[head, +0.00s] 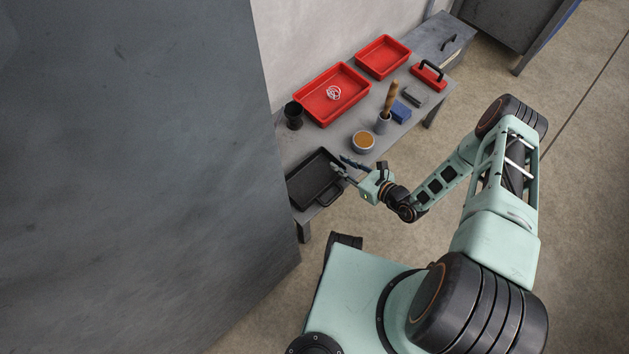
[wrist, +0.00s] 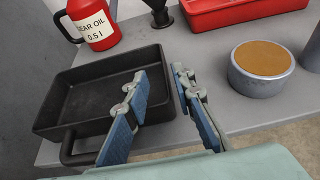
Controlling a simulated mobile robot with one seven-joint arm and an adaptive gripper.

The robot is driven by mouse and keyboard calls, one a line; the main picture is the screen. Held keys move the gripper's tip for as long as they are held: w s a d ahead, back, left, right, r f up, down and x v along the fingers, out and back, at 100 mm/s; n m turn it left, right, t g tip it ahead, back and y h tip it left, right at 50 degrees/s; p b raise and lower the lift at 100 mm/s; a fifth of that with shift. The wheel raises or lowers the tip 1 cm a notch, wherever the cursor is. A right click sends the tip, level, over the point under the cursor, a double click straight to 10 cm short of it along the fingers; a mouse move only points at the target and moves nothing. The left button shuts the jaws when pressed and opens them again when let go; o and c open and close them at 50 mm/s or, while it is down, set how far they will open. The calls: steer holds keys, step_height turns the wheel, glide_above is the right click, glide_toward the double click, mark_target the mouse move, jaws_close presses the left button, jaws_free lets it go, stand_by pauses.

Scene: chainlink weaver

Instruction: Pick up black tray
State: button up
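The black tray (head: 313,179) lies on the grey bench at its near left end. In the wrist view the black tray (wrist: 90,85) is a shallow rectangular pan with a loop handle on its near side. My gripper (head: 340,164) is at the tray's right side. The left finger overlaps the tray's right wall in the picture; the right finger is outside the tray. I cannot tell whether the left finger touches it.
A red gear oil can (wrist: 90,22) stands behind the tray. A round tin with orange-brown content (head: 363,141) is right of the gripper. A tall grey panel (head: 130,170) blocks the left.

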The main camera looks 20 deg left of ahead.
mark_target(333, 156)
steer(key=x, duration=0.2)
steer(key=b+x, duration=0.1)
steer(key=x, duration=0.2)
steer(key=shift+w, duration=0.4)
steer(key=shift+c, duration=0.2)
jaws_close()
steer(key=shift+r, duration=0.1)
